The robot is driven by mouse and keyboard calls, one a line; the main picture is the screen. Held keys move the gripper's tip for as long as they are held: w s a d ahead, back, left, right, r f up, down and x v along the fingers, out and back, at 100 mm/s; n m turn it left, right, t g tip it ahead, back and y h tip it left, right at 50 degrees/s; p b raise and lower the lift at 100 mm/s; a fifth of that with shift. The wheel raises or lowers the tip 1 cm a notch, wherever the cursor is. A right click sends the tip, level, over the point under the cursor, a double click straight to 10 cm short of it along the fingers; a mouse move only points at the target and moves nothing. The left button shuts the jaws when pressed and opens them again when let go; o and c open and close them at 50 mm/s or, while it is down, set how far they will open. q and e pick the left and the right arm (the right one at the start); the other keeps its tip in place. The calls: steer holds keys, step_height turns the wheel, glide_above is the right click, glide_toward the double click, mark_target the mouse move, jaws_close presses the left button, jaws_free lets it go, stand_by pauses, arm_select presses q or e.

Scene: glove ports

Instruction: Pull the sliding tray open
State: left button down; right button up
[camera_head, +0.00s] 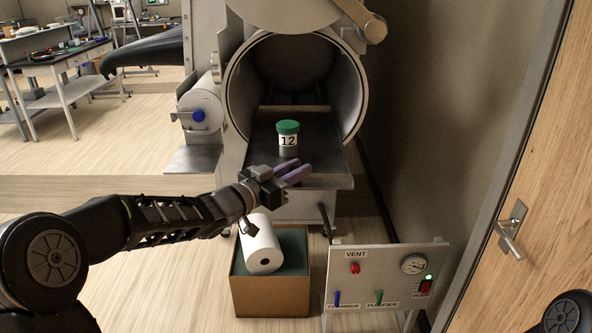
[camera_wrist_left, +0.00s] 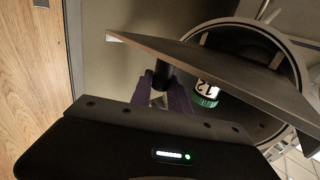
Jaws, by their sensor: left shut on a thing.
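The sliding tray (camera_head: 325,165) is a dark flat plate that sticks out of the round chamber opening toward me. A jar with a green lid and the label 12 (camera_head: 288,140) stands upright on it. My left gripper (camera_head: 292,172) is at the tray's front edge, its purple fingers closed. In the left wrist view the fingers (camera_wrist_left: 165,98) are around a dark handle (camera_wrist_left: 163,74) at the edge of the tray (camera_wrist_left: 215,65). The handle is hidden in the head view. My right gripper is out of view.
The round chamber (camera_head: 233,95) surrounds the tray's back. Below stands a cardboard box (camera_head: 270,297) with a white roll (camera_head: 260,243). A valve panel (camera_head: 390,265) stands at the lower right, near a wooden door (camera_head: 545,160). Floor at the left is open.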

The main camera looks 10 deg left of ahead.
arm_select(q)
steer(key=shift+s, duration=0.2)
steer(key=c, duration=1.3)
jaws_free()
steer(key=shift+o, duration=0.2)
steer(key=b+v, duration=0.1)
steer(key=v, duration=0.6)
steer(key=shift+s+a, duration=0.2)
steer(key=shift+s, duration=0.1)
